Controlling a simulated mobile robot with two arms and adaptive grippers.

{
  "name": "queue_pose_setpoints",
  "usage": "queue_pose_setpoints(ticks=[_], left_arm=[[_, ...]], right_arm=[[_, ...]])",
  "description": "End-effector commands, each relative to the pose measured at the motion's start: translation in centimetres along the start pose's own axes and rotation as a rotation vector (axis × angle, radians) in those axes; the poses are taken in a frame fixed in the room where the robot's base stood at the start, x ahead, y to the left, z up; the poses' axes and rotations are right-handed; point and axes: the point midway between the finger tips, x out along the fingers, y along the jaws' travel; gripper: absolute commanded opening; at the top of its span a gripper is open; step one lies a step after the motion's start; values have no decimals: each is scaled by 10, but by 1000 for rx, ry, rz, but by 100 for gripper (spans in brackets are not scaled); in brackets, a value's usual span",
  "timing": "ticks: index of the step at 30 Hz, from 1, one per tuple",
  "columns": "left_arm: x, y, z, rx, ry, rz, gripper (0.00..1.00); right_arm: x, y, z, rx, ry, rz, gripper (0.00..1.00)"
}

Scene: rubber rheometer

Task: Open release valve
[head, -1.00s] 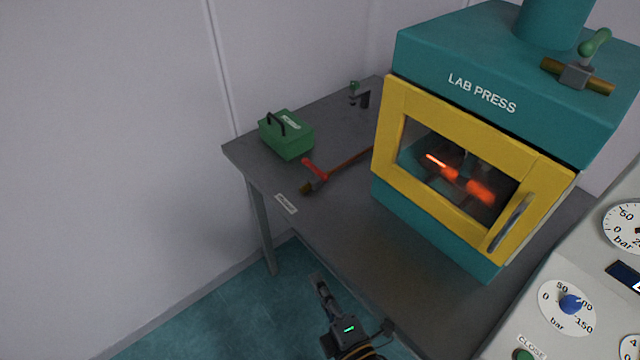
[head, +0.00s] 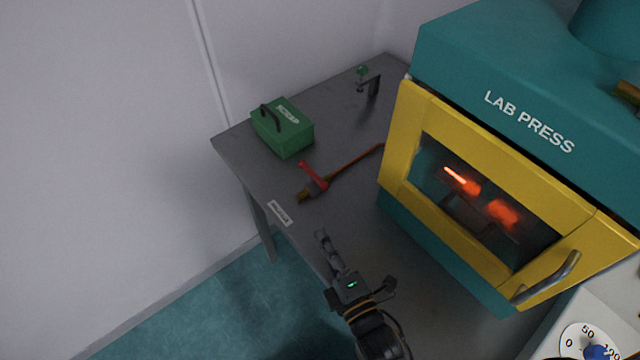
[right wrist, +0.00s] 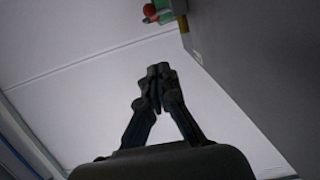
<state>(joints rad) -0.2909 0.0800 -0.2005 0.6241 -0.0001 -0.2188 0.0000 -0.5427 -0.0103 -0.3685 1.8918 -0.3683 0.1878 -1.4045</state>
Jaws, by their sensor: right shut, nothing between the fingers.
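A valve with a red lever (head: 313,176) and a brass body (head: 305,195) lies on the table at the end of a reddish-brown pipe (head: 355,160). A small white label (head: 280,213) is in front of it; I cannot read its text. My right gripper (head: 322,236) is shut and empty, near the table's front edge, apart from the valve. In the right wrist view, the shut fingers (right wrist: 157,72) point up, with the red lever (right wrist: 150,11) and brass (right wrist: 183,23) at the top edge. My left gripper is not in view.
A green box (head: 290,140) with a black handle stands behind the valve. The lab press (head: 430,225), with a yellow door and glowing interior, stands to the right. A green-topped fitting (head: 363,72) is at the table's back. The front left of the grey table (head: 245,165) is mostly clear.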

Motion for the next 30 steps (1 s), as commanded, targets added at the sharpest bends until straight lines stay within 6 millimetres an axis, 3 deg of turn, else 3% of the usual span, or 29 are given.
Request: queue_pose_setpoints(ticks=[9, 19, 23, 30], left_arm=[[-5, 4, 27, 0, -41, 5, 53], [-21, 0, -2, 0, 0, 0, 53], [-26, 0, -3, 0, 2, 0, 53], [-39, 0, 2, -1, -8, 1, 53]], right_arm=[[11, 2, 0, 1, 0, 2, 0], [77, 4, 0, 0, 0, 3, 0], [103, 3, 0, 1, 0, 2, 0], [109, 2, 32, -3, 1, -1, 0]])
